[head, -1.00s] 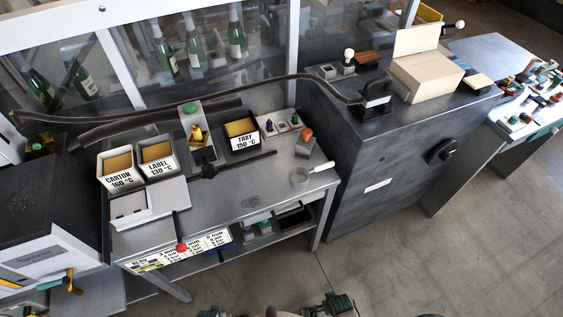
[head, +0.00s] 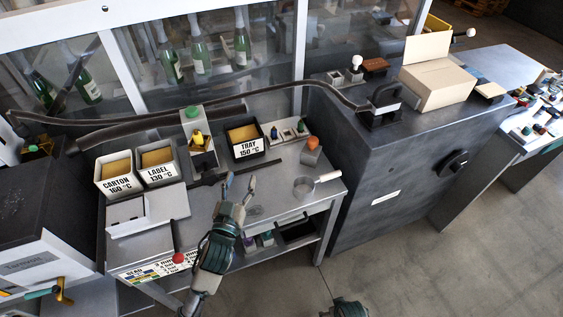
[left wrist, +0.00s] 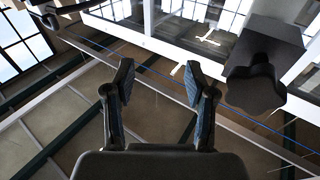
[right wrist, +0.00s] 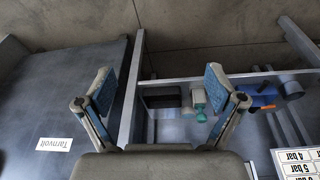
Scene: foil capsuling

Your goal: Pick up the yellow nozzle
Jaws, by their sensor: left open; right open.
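The yellow nozzle (head: 197,137) appears to be the small yellow piece in the grey holder under the green knob, at the back of the metal table. It is small here, and its exact shape is hard to make out. My left gripper (head: 237,190) is over the table, in front of the nozzle and to its right, clearly apart from it. Its fingers are spread and empty, as the left wrist view (left wrist: 158,82) also shows. My right gripper (right wrist: 160,88) is open and empty in the right wrist view. I cannot make out the nozzle in either wrist view.
The carton bin (head: 119,187), label bin (head: 160,177) and tray bin (head: 246,152) stand near the holder. A dark bar (head: 228,173) lies in front. A dark hose (head: 290,84) arches behind. A dark lobed knob (left wrist: 258,85) looms in the left wrist view.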

